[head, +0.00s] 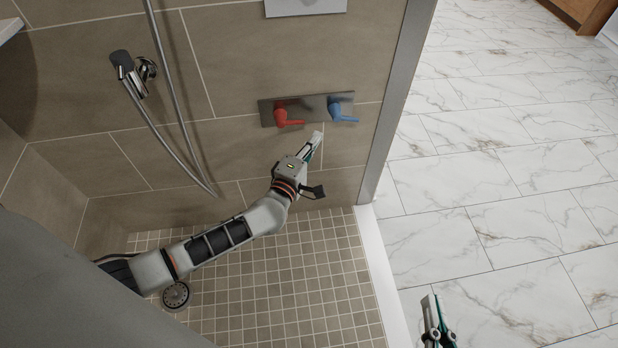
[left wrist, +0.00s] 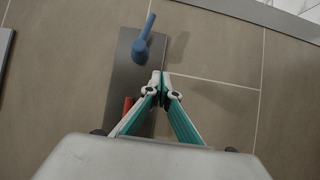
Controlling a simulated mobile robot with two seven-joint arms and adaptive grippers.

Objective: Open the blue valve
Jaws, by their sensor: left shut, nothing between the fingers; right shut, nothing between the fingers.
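The blue valve (head: 341,111) is a lever handle at the right end of a grey metal plate (head: 308,104) on the shower wall. The red valve (head: 286,116) sits on the same plate to its left. Both levers point roughly to the right in the head view. My left gripper (head: 320,135) is shut and empty, below the plate between the two levers, apart from the blue one. In the left wrist view the blue valve (left wrist: 143,38) is beyond the closed fingertips (left wrist: 160,78), and the red valve is mostly hidden. My right gripper (head: 431,302) is shut and empty at the bottom.
A hand shower (head: 125,68) with its hose (head: 170,80) hangs on the wall at left. A metal frame edge (head: 398,95) and white sill (head: 383,270) bound the shower on the right. The marble floor (head: 500,200) beyond is clear.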

